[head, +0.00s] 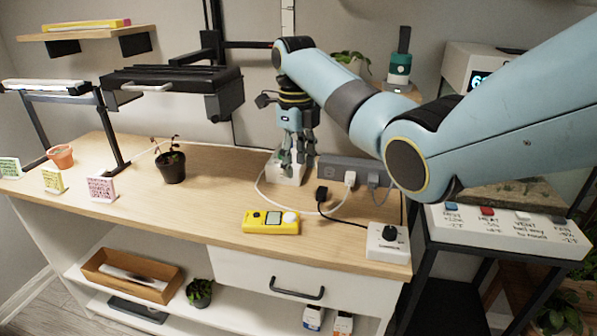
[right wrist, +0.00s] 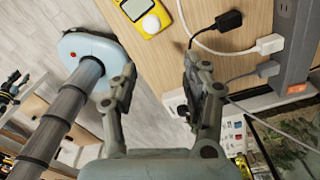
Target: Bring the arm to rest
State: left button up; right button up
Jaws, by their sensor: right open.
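My right arm (head: 365,112) is light blue. It comes in from the right and bends down over the wooden bench. My right gripper (head: 298,158) points down near the back of the bench, in front of the grey power strip (head: 347,168). In the right wrist view its two fingers (right wrist: 158,82) stand apart with nothing between them. My left gripper is in neither view.
A yellow meter (head: 271,222), white dial box (head: 388,243), cables and potted seedling (head: 171,165) are on the bench (head: 215,205). A black lamp (head: 172,78) hangs left of the arm. A labelled control panel (head: 505,229) is at right.

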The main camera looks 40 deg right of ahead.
jog(key=shift+s+a+f, duration=0.1)
jog(key=shift+s+f, duration=0.05)
jog(key=shift+s, duration=0.05)
dwell(0.5)
